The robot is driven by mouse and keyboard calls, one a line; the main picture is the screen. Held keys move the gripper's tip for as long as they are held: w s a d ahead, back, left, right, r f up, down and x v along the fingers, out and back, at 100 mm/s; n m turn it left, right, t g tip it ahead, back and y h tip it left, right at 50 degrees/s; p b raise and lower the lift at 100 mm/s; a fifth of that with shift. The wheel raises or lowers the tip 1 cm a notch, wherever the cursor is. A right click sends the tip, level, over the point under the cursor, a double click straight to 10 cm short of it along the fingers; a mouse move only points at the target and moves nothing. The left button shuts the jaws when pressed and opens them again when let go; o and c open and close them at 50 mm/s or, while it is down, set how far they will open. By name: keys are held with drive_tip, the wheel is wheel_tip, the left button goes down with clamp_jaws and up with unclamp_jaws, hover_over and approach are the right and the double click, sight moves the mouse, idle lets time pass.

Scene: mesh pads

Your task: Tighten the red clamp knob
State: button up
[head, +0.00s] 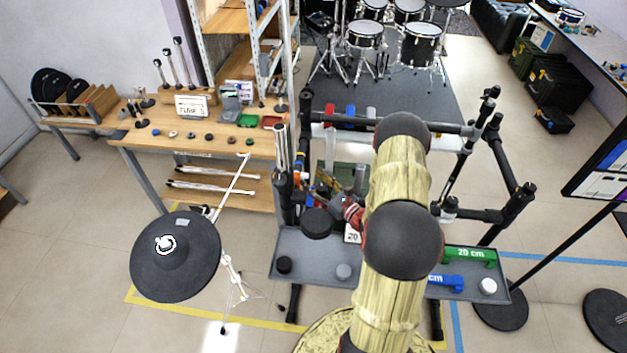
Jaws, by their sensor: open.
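The black rack frame (303,135) stands in the middle, with clamps on its posts. A small orange-red part (298,177) shows on its left post; it may be the red clamp knob, but it is too small to be sure. My gripper (321,188) is beyond my arm, close to the right of that post. It appears small and is open, with nothing clearly between its fingers. I cannot tell whether it touches the orange-red part. My arm hides part of the rack's middle.
A grey tray (312,262) in front of the rack holds pads and round pieces. A black cymbal pad (175,262) stands left. A wooden bench (225,140) is behind it.

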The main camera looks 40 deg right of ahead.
sight(326, 190)
drive_tip(key=s, duration=0.7)
drive_tip(key=shift+o, duration=0.2)
drive_tip(key=shift+s, duration=0.15)
